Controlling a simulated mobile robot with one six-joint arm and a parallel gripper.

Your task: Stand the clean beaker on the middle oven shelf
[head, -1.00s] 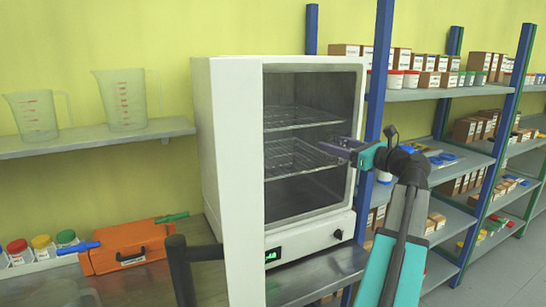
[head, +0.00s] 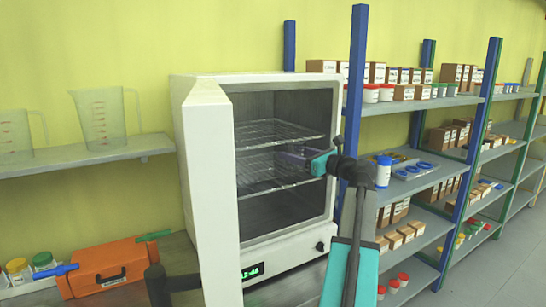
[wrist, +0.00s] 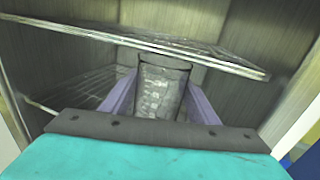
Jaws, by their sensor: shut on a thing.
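The oven (head: 209,80) stands on a bench, its white door (head: 212,200) swung open toward me. Inside are an upper wire shelf (head: 275,133) and a lower wire shelf (head: 262,176) above the oven floor. My gripper (head: 290,158) reaches into the oven between these two shelves. In the wrist view its purple fingers are shut on a clear, grey-looking beaker (wrist: 162,92) with pale markings, standing about upright. The upper shelf (wrist: 180,42) passes above the beaker; the lower shelf (wrist: 85,92) shows at left. The beaker's base is hidden, so I cannot tell whether it touches the shelf.
The oven's side wall (wrist: 288,60) is close on the right in the wrist view. Two large jugs (head: 100,118) stand on a wall shelf at left. An orange case (head: 103,270) lies on the bench. Racks (head: 425,100) with boxes and jars stand at right.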

